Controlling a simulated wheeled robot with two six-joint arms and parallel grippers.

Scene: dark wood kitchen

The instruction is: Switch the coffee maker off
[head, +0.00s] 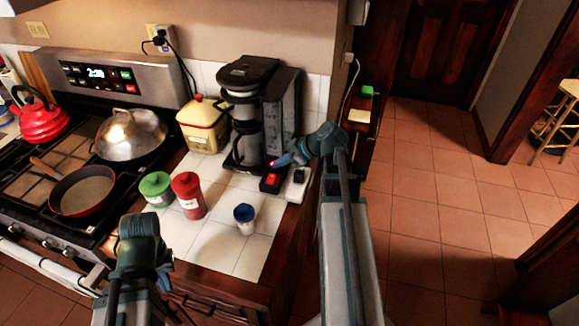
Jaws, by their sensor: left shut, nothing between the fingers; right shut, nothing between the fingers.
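The black coffee maker (248,75) stands on the white tiled counter near the wall. A small black box with a red switch (271,180) sits at its front right foot. I cannot tell whether the switch is on or off. My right gripper (282,160) is shut and empty, just above and slightly right of the red switch. I cannot tell whether it touches anything. My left gripper (164,283) is shut and empty, low in front of the counter's front edge, away from the coffee maker.
A red-lidded jar (188,195), a green-lidded jar (156,189) and a blue-topped cup (244,218) stand on the counter. A yellow canister (203,124) is left of the coffee maker. The stove (40,180) holds a red kettle (39,116) and pans. Open floor lies right.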

